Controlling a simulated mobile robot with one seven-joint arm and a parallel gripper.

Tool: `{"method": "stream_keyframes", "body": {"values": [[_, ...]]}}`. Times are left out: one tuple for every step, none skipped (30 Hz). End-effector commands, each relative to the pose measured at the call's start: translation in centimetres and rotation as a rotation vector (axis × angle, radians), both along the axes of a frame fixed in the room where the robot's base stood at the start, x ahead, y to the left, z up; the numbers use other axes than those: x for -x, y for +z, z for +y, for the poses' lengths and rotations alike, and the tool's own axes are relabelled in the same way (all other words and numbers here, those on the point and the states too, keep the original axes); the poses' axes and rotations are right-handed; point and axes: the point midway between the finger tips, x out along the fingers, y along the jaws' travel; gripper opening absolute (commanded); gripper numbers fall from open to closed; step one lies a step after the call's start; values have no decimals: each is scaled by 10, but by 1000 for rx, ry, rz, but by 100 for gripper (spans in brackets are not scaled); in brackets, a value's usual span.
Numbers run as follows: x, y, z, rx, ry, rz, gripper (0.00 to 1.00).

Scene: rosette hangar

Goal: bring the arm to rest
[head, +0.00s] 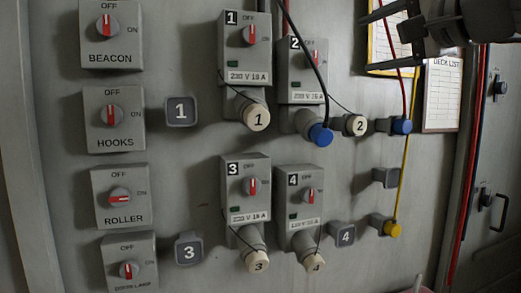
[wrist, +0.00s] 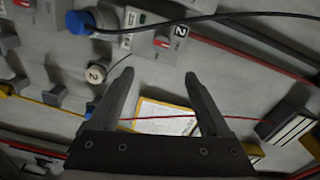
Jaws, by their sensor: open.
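My gripper (head: 365,45) is at the upper right of the head view, in front of the panel, its fingers pointing left. The fingers are apart with nothing between them. In the wrist view my gripper (wrist: 160,73) also shows spread and empty, with a paper sheet (wrist: 165,117) and a red cable behind it. A blue plug (head: 321,135) on a black cable sits at socket box 2 (head: 303,66). The cream cap marked 2 (head: 356,125) hangs beside it. The blue plug also shows in the wrist view (wrist: 80,21).
Switch boxes (head: 112,118) line the left; the ROLLER knob (head: 120,200) is horizontal, the others upright. Socket boxes 1 (head: 245,50), 3 (head: 246,185) and 4 (head: 300,195) have cream caps below. Another blue plug (head: 402,126) and a yellow plug (head: 391,228) sit at right.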

Motion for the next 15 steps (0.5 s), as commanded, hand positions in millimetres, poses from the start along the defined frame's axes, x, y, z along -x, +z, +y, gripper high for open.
{"method": "stream_keyframes", "body": {"values": [[0,-4,2,10,3,11,82],[1,-9,4,21,5,21,82],[2,-18,8,42,8,42,82],[3,-28,11,65,12,62,82],[4,-39,14,92,16,86,82],[7,-57,20,135,25,122,82],[9,-72,26,174,34,152,82],[13,-89,31,215,44,183,82],[19,-112,38,276,60,226,82],[24,-130,43,324,75,259,82],[30,-147,48,372,89,290,82],[38,-170,53,437,111,330,82],[45,-187,58,488,128,358,82],[53,-204,62,539,148,386,82],[63,-227,66,609,173,422,82]]}}
